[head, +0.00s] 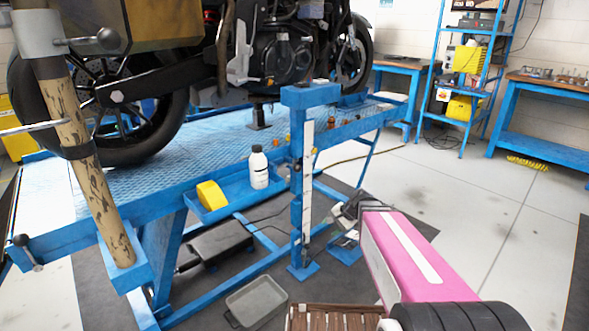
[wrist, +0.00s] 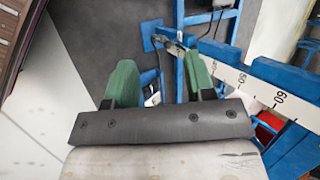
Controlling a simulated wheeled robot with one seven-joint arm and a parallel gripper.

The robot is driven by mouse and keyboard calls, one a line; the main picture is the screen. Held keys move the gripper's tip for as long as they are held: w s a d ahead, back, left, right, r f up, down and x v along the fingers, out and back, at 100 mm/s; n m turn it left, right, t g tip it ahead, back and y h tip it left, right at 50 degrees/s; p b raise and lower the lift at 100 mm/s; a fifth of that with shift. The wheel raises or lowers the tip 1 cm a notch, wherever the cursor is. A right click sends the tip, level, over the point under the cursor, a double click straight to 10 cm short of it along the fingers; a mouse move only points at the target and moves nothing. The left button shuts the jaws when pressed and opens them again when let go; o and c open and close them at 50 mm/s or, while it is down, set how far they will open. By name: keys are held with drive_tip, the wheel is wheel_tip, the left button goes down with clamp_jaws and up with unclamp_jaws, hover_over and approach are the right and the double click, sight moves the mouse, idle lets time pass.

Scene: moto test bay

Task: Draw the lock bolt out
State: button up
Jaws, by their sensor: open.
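My gripper (wrist: 159,70) is open in the wrist view, with its two green fingers apart and nothing held between them. In the head view my gripper (head: 352,214) is beside the lower part of the blue post with the white scale (head: 308,165), partly hidden by my pink arm. A small grey metal piece with a dark end (wrist: 174,46) shows beyond and between the fingertips, by a blue foot plate (wrist: 150,31). It may be the lock bolt, but it is too small to be sure. I cannot tell the gap between it and the fingers.
A motorcycle stands on the blue lift table (head: 215,160). A grey pan (head: 256,301) lies on the floor. Open floor (head: 480,200) is at the right.

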drive_tip(key=w+a+r+m+t+y, duration=0.2)
drive_tip(key=w+a+r+m+y, duration=0.35)
drive_tip(key=w, duration=0.25)
drive_tip(key=m+t+y, duration=0.3)
drive_tip(key=m+t, duration=0.3)
drive_tip(key=m, duration=0.4)
approach(295, 167)
drive_tip(key=w+f, duration=0.1)
drive_tip(key=w, duration=0.1)
drive_tip(key=x, duration=1)
drive_tip(key=shift+s+a+f, duration=0.1)
drive_tip(key=shift+a, duration=0.05)
clamp_jaws()
drive_tip(key=shift+s+a, duration=1.8)
drive_tip(key=shift+s, duration=0.1)
unclamp_jaws()
drive_tip(key=shift+s+a, duration=0.1)
